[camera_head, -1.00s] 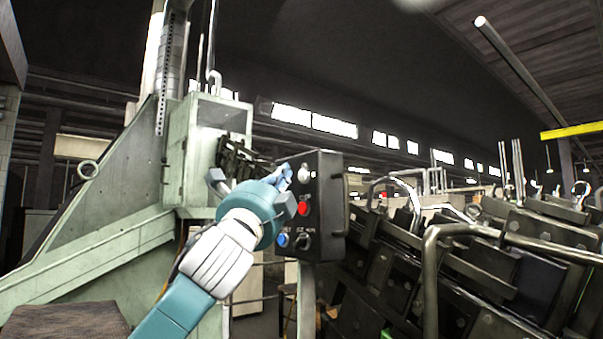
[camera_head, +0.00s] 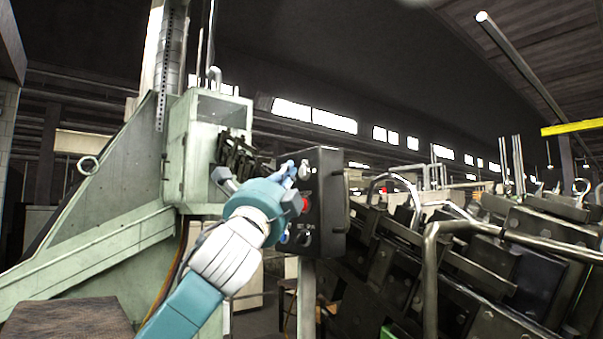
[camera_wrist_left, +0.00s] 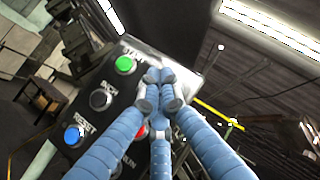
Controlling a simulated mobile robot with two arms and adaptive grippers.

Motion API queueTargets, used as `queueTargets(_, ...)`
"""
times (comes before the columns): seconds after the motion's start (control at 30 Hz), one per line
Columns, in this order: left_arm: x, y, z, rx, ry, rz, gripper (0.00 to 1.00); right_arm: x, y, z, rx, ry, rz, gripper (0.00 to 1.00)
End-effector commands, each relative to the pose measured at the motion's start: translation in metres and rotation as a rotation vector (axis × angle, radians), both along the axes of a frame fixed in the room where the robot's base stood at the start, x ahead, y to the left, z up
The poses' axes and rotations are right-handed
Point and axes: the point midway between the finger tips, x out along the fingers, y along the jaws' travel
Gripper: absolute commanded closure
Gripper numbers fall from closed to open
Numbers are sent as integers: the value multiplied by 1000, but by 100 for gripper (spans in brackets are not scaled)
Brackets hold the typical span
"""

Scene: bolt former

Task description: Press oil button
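A dark control box (camera_head: 328,195) on a post stands at the middle of the head view. A pale round knob (camera_head: 305,171) is at its upper right, with a red button (camera_head: 305,204) below it. The left wrist view shows a green button (camera_wrist_left: 125,64), a dark button (camera_wrist_left: 100,100) marked INCH, a blue button (camera_wrist_left: 73,135) marked RESET and part of a red button (camera_wrist_left: 143,131). I cannot read an oil label. My left gripper (camera_head: 292,170) has its blue fingers drawn together at the panel's upper part, beside the pale knob. Contact cannot be told. The fingers hide part of the panel.
A pale green machine (camera_head: 110,220) stands on the left, its cabinet close behind my left arm. Dark machinery with a bent metal rail (camera_head: 430,250) fills the right. A brown stool top (camera_head: 70,318) is at lower left.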

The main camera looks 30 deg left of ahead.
Motion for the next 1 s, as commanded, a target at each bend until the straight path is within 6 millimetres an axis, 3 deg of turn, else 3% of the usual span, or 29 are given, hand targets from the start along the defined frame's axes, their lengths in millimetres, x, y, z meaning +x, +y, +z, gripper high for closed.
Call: queueTargets(1.0,8,-3,0,0,0,0,100,0,3,5,3,0,0,100)
